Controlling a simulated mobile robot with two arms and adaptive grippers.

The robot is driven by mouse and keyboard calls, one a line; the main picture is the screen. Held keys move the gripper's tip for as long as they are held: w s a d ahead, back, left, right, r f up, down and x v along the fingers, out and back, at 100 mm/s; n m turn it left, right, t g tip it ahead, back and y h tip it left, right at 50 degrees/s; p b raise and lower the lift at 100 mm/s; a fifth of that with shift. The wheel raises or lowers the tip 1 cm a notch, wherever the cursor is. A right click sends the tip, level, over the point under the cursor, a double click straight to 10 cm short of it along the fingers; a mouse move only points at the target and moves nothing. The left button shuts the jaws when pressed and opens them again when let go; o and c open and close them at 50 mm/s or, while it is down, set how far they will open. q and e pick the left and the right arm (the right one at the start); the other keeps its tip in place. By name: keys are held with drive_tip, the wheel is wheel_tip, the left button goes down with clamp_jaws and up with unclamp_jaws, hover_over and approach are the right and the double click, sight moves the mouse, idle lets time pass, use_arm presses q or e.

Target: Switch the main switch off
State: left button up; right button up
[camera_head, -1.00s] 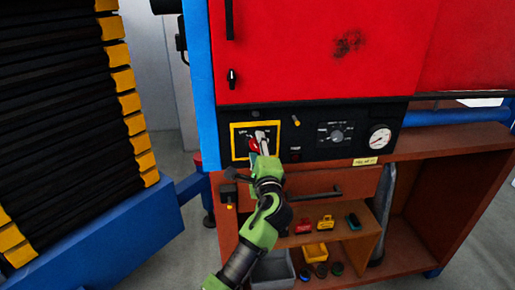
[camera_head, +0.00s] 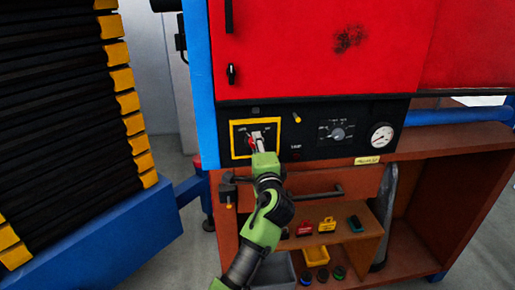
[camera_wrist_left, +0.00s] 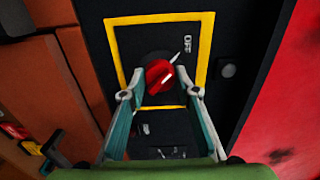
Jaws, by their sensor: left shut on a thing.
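The main switch is a red knob (camera_wrist_left: 158,77) on a black plate (camera_wrist_left: 135,42) with a yellow border. In the left wrist view its white pointer tip aims toward the "OFF" label (camera_wrist_left: 187,45). In the head view a bit of the red knob (camera_head: 250,143) shows beside the fingers. My left gripper (camera_head: 259,141) is at the plate, with its fingers on the switch. In the left wrist view the two fingers of the gripper (camera_wrist_left: 160,94) stand on either side of the knob. The fingers partly hide the switch in the head view. My right gripper is not in view.
A drawer with a dark handle (camera_head: 318,193) and an open shelf with small coloured items (camera_head: 327,224) lie below. A red cabinet door (camera_head: 300,55) is above.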

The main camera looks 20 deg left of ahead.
use_arm(q)
drive_tip(key=o, duration=1.1)
drive_tip(key=v, duration=1.2)
